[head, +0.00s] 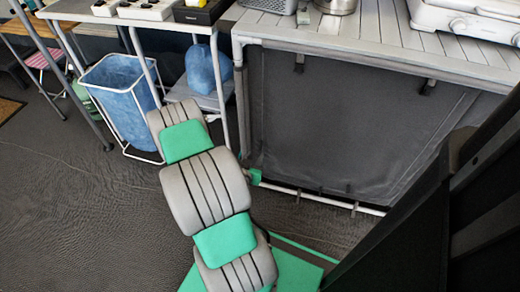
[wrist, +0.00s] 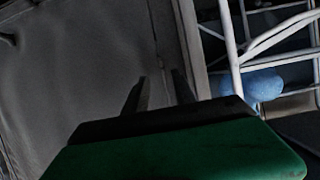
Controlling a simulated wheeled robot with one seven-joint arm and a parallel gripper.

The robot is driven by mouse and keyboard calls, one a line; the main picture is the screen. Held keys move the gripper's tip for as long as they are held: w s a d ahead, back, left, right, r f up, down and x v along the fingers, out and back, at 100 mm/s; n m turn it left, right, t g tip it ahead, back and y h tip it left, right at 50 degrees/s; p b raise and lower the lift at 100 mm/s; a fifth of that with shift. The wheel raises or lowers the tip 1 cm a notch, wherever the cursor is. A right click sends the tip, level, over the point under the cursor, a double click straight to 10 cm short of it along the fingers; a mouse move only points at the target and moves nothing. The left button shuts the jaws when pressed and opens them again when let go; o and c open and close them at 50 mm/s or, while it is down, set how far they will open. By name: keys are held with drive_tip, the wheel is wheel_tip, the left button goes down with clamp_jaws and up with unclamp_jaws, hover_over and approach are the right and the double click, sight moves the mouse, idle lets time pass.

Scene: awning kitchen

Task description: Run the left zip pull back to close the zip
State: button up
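The dark grey fabric front of the kitchen unit (head: 340,120) hangs below the slatted worktop; it also fills the left of the wrist view (wrist: 80,70). A dark seam (wrist: 152,28) runs down near the fabric's edge, beside a pale upright leg (wrist: 190,45). I cannot make out the left zip pull in either view. My gripper (wrist: 160,92) is open, its two dark fingers apart and pointing at this edge, with nothing visible held between them. Whether the fingers touch the fabric I cannot tell. In the head view it is mostly hidden behind my arm, near the unit's lower left corner.
A blue bag-lined bin (head: 120,90) in a white frame stands left of my arm. A blue jug-like container (head: 206,70) rests on a low shelf. A stove (head: 470,25) sits on the worktop (head: 375,35). A white rail (head: 330,202) runs low along the unit.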

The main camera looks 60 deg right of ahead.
sight(260, 147)
drive_tip(key=b+x, duration=0.1)
drive_tip(key=x, duration=0.6)
drive_tip(key=shift+w+d, duration=0.15)
drive_tip(key=shift+c, duration=0.4)
clamp_jaws()
idle(0.7)
